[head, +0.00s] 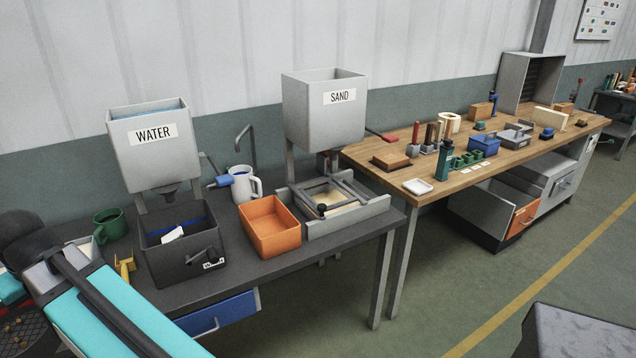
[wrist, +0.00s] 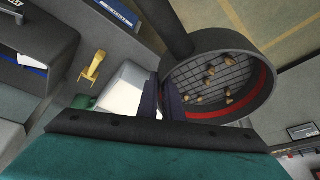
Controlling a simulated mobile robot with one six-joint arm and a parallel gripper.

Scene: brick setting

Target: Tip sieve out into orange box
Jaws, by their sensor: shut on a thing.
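The sieve (wrist: 222,78) is a round dark pan with a mesh floor and several small brown lumps on it. My gripper (wrist: 162,100) is shut on the sieve at its rim side, in the wrist view. In the head view part of the sieve (head: 20,332) shows at the lower left corner, with lumps on its mesh, left of the dark bench. The orange box (head: 269,226) stands on the bench, right of the black bin, well away from the sieve. Its visible inside looks empty. My arm hides part of the bench's left end.
The black bin (head: 183,248), a yellow tool (head: 125,268) and a green mug (head: 108,226) stand between sieve and orange box. A white jug (head: 245,184) is behind the box. Water (head: 150,148) and sand (head: 325,110) hoppers rise behind. A frame mould (head: 335,203) adjoins the box.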

